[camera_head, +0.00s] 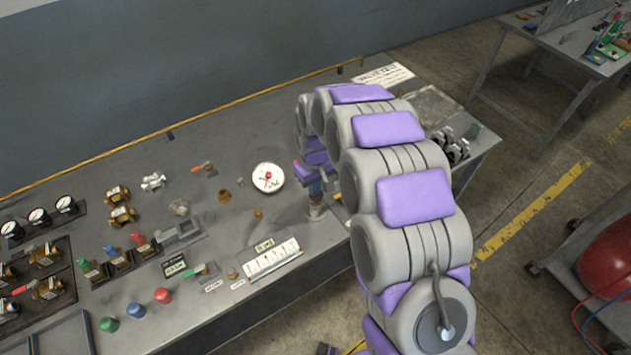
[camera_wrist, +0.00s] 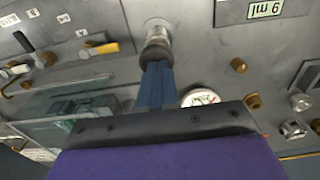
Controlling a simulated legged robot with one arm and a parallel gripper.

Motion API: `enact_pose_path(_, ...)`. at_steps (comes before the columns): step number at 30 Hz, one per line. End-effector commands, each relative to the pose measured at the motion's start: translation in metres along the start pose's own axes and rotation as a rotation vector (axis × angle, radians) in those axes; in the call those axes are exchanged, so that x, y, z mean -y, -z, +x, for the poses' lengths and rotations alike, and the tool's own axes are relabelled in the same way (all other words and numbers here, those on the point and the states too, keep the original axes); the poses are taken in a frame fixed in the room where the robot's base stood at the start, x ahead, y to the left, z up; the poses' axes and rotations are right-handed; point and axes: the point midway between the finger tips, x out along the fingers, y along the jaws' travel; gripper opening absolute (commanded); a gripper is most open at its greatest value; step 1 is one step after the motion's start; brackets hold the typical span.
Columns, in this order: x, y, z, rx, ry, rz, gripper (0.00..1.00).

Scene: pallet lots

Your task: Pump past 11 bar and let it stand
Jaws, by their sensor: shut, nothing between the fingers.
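A round white dial (camera_head: 268,177) with a red centre lies on the grey bench; its reading is too small to make out. Part of a white dial also shows in the wrist view (camera_wrist: 199,97), largely hidden by my gripper. My gripper (camera_wrist: 157,68) is shut and empty, its blue fingers together. The fingertips are at a dark round knob (camera_wrist: 154,50) on a pale metal cylinder (camera_wrist: 157,30); I cannot tell whether they touch it. In the head view my gripper (camera_head: 316,189) points down over that cylinder (camera_head: 316,211), partly behind my arm.
Brass valves (camera_head: 121,216), several gauges (camera_head: 38,216) and coloured caps (camera_head: 163,295) crowd the left side. Small brass fittings (camera_head: 258,214) stand near the dial.

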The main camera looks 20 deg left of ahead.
Motion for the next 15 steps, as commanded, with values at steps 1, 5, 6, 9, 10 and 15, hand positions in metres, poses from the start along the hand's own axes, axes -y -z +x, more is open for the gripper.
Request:
enact_pose_path(1,-0.001,-0.003,0.009,0.006,0.004,0.002,0.0)
enact_pose_path(5,-0.003,-0.006,0.017,0.005,0.006,0.002,0.0)
enact_pose_path(6,-0.003,-0.006,0.017,0.006,0.007,0.002,0.0)
enact_pose_path(9,-0.004,-0.008,0.018,0.01,0.008,0.002,0.0)
enact_pose_path(10,-0.004,-0.008,0.018,0.011,0.008,0.002,0.0)
enact_pose_path(15,-0.004,-0.01,0.018,0.016,0.008,0.001,0.0)
